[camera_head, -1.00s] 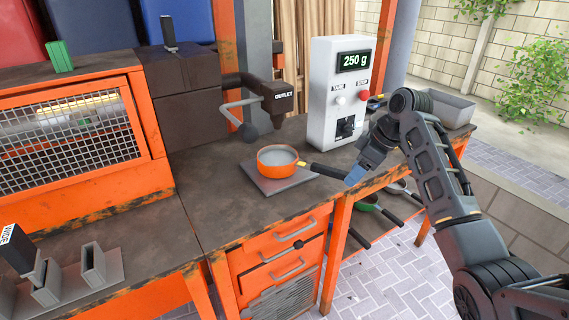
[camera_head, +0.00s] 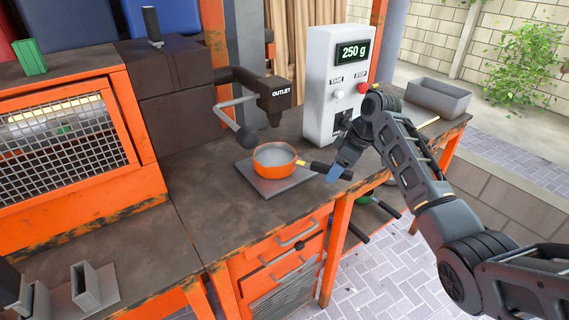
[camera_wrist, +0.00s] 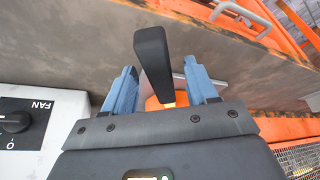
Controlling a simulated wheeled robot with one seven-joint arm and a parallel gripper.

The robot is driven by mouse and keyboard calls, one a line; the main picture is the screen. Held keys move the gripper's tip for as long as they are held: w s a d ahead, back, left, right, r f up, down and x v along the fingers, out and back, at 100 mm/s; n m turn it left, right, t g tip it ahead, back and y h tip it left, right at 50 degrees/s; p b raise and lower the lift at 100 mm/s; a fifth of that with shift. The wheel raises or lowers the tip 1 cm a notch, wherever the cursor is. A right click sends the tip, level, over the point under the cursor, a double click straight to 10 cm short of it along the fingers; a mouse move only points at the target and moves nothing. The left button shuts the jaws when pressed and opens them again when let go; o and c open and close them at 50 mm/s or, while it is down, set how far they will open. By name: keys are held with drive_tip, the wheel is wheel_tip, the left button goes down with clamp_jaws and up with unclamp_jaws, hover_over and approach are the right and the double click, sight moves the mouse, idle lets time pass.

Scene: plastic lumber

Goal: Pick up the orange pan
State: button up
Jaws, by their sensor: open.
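The orange pan (camera_head: 274,160) sits upright on a square grey plate (camera_head: 268,184) on the workbench, its black handle (camera_head: 318,167) pointing right. My gripper (camera_head: 341,170) is at the handle's outer end. In the wrist view, my gripper (camera_wrist: 161,84) is open, with one blue finger on each side of the black handle (camera_wrist: 152,58). I cannot tell whether either finger touches it. Only a small orange part of the pan (camera_wrist: 152,103) shows there, as the gripper body hides the rest.
The outlet (camera_head: 273,95) and its lever (camera_head: 236,118) stand behind the pan. A white scale box reading 250 g (camera_head: 338,80) stands close behind my gripper. Bare benchtop (camera_head: 215,225) lies left of the pan. Other pan handles show on a lower shelf.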

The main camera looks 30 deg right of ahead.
drive_tip(key=shift+x, duration=0.85)
clamp_jaws()
drive_tip(key=shift+w+r, duration=0.1)
